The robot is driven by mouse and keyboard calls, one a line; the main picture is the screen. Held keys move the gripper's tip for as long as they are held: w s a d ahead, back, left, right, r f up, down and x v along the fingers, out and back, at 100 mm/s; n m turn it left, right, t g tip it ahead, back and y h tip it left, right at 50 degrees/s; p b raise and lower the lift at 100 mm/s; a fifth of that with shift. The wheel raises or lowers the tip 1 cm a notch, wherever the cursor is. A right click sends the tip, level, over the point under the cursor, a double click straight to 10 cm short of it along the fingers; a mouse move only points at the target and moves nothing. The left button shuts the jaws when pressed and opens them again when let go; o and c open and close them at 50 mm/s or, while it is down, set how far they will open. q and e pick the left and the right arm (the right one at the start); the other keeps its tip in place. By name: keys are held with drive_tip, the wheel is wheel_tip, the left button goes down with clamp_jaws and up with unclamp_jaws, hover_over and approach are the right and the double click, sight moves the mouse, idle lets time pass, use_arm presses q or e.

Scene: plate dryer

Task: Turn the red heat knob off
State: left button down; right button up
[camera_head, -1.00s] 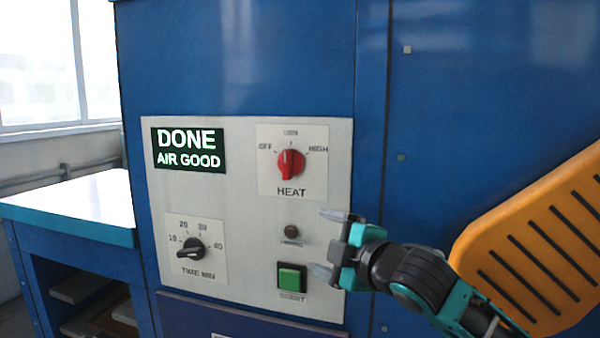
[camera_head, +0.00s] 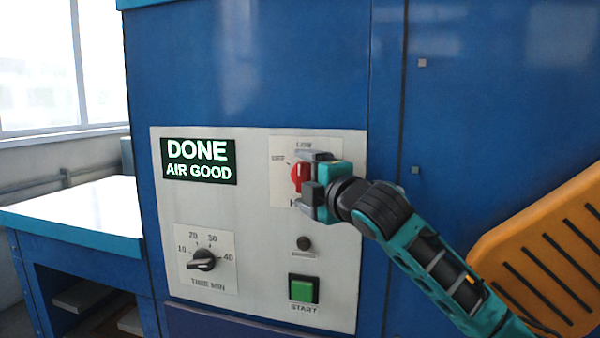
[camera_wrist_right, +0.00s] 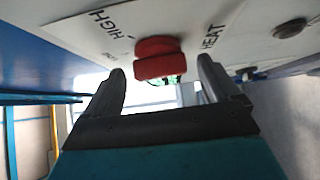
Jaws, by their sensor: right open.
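The red heat knob (camera_head: 298,177) is on the upper right of the white control panel (camera_head: 260,225); my right gripper partly covers it and its label in the head view. In the right wrist view the red knob (camera_wrist_right: 158,58) is just beyond the fingertips, between their lines. My right gripper (camera_head: 308,173) is open, its two fingers (camera_wrist_right: 160,75) apart with nothing held. In the head view its fingers overlap the knob's right side; I cannot tell whether they touch it. The knob's pointer direction is hard to tell. My left gripper is not in view.
The display (camera_head: 198,161) reads DONE AIR GOOD. Below the heat knob are a small dark button (camera_head: 304,243) and a green start button (camera_head: 304,289). A black time knob (camera_head: 202,260) is at the lower left. A white-topped bench (camera_head: 80,217) stands at the left.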

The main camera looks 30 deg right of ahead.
drive_tip(key=shift+w+d, duration=0.1)
drive_tip(key=shift+w, duration=1.15)
drive_tip(key=c, duration=1)
drive_tip(key=shift+o, duration=0.2)
drive_tip(key=n+g, duration=0.3)
drive_tip(key=g, duration=0.1)
drive_tip(key=shift+r, duration=0.1)
drive_tip(key=shift+n+g+h, duration=0.7)
drive_tip(key=shift+n+g, duration=0.3)
drive_tip(key=shift+g, duration=0.2)
drive_tip(key=shift+n+g+h, duration=0.5)
drive_tip(key=shift+n+g, duration=0.2)
drive_tip(key=shift+g, duration=0.3)
drive_tip(key=shift+f, duration=0.2)
